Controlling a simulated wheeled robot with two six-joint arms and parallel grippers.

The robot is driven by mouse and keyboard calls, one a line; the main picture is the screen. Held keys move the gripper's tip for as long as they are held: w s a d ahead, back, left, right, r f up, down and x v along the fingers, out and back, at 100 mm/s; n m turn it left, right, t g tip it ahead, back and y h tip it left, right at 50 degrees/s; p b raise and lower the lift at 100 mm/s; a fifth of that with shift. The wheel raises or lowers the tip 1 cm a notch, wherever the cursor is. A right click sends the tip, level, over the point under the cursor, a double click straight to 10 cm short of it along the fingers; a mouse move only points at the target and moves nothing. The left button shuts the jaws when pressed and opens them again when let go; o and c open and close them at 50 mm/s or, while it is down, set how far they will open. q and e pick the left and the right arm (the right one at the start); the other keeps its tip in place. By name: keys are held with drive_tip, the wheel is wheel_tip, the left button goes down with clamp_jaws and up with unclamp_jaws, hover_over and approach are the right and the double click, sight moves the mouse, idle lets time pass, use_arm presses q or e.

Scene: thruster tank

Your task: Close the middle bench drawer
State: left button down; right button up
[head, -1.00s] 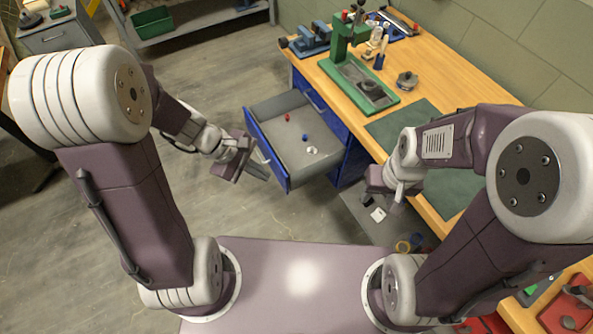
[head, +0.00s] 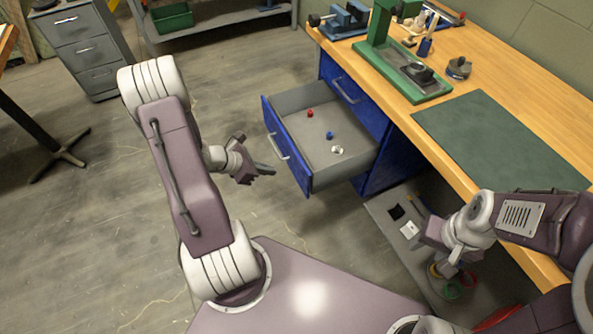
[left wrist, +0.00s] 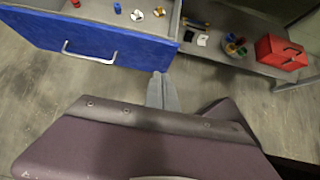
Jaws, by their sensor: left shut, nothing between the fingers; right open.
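The middle bench drawer (head: 358,160) is pulled well out from the blue cabinet under the bench. Its blue front (head: 284,145) faces left and carries a silver handle (head: 276,146). Inside lie a red piece, a blue piece and a whitish ring-like piece. My left gripper (head: 262,169) is shut and empty, just left of the drawer front, with a small gap. In the left wrist view its fingertips (left wrist: 162,90) point toward the floor area below the drawer front (left wrist: 95,42). My right gripper (head: 445,252) is open and empty, to the right by the lower shelf.
The wooden bench top (head: 480,115) holds a green press (head: 400,60) and a dark green mat (head: 500,140). A lower shelf (head: 400,262) under the bench bears coloured rings and small items. A red box (left wrist: 280,52) shows in the left wrist view. Floor left of the drawer is clear.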

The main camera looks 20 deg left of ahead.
sight(304, 170)
use_arm(q)
drive_tip(key=shift+w+d+f+b, duration=0.35)
drive_tip(key=shift+w+d+f, duration=0.65)
drive_tip(key=shift+w, duration=0.2)
drive_tip(key=shift+w+d+f+b, duration=0.3)
drive_tip(key=shift+w+d+f, duration=0.55)
drive_tip(key=shift+w+d, duration=0.35)
drive_tip(key=shift+w+d+f+b, duration=0.35)
drive_tip(key=shift+w+d+f, duration=0.6)
drive_tip(key=shift+w, duration=0.3)
use_arm(e)
drive_tip(key=shift+f, duration=1.25)
